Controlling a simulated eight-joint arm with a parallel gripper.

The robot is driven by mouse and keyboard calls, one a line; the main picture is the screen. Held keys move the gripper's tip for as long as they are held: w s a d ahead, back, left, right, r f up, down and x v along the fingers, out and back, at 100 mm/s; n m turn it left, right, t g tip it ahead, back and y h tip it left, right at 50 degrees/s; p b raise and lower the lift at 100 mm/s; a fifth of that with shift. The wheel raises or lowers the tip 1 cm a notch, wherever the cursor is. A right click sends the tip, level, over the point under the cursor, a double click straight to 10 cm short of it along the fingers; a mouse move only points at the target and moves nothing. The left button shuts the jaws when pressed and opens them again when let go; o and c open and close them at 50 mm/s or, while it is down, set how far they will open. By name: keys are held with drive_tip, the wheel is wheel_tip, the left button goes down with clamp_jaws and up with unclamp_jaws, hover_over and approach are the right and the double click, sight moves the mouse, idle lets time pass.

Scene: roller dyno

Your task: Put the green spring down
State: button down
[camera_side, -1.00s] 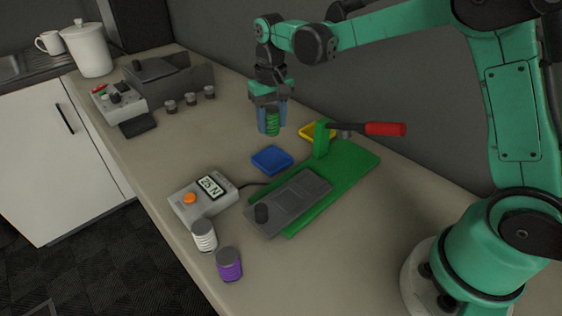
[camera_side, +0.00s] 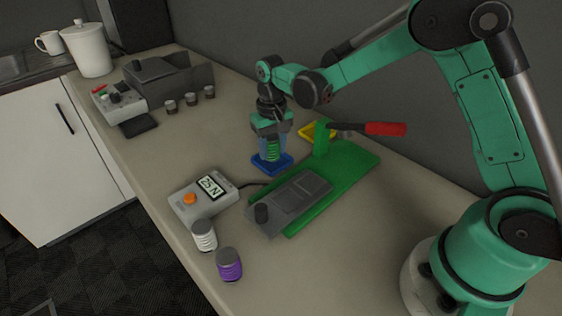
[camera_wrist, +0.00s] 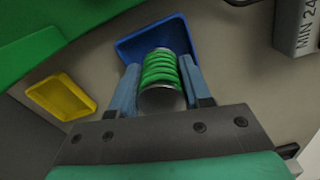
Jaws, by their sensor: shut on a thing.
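The green spring (camera_side: 273,150) is between the blue fingers of my gripper (camera_side: 272,153), which is shut on it. The spring is upright, over the blue tray (camera_side: 259,168). In the wrist view the green spring (camera_wrist: 161,69) sits between the two fingers of my gripper (camera_wrist: 160,85), with the blue tray (camera_wrist: 128,46) behind it. I cannot tell whether the spring's lower end touches the tray floor.
A yellow tray (camera_side: 307,131) lies behind the green press base (camera_side: 354,166) with its red-handled lever (camera_side: 384,129). A force readout (camera_side: 203,194), a white spring (camera_side: 204,236) and a purple spring (camera_side: 229,265) stand in front. The counter left of the blue tray is clear.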

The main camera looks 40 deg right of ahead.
drive_tip(key=shift+f, duration=0.25)
drive_tip(key=shift+c, duration=2)
unclamp_jaws()
wheel_tip(320, 180, up, 12)
drive_tip(key=shift+r, duration=0.2)
drive_tip(key=s+n+t, duration=0.2)
drive_tip(key=s+t, duration=0.5)
drive_tip(key=s, duration=0.6)
drive_tip(key=shift+s+a+f+n, duration=0.25)
drive_tip(key=shift+f+n, duration=0.05)
